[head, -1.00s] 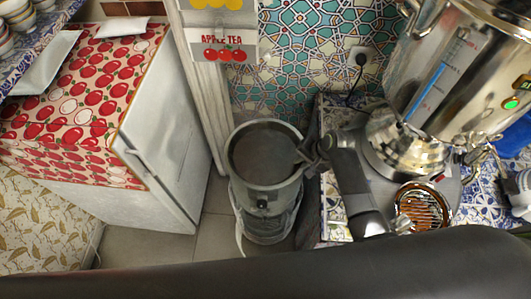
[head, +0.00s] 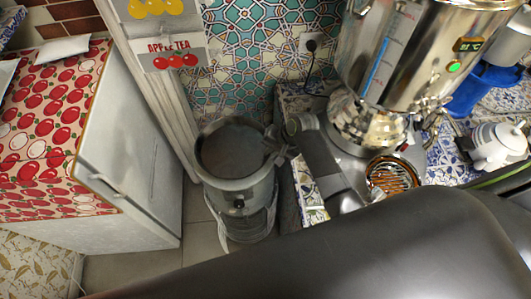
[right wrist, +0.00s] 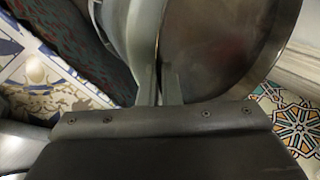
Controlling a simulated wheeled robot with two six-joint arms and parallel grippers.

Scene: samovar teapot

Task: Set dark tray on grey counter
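A round dark tray (head: 231,151) shows in the head view, within or just over the top of a grey cylindrical appliance; I cannot tell if it rests there. My right gripper (head: 277,146) is at its right edge. In the right wrist view, the two fingers (right wrist: 160,86) are close together at the rim of the dark disc (right wrist: 215,40) and appear closed on it. Their tips partly hide the rim. My left gripper is out of view. I cannot clearly pick out a grey counter.
The grey appliance (head: 238,207) stands on the tiled floor. A steel samovar (head: 375,125) with an orange-lit drip grate (head: 393,175) stands right of my right gripper. A white teapot (head: 497,145) is at far right. A cabinet with an apple-patterned top (head: 45,130) stands at left.

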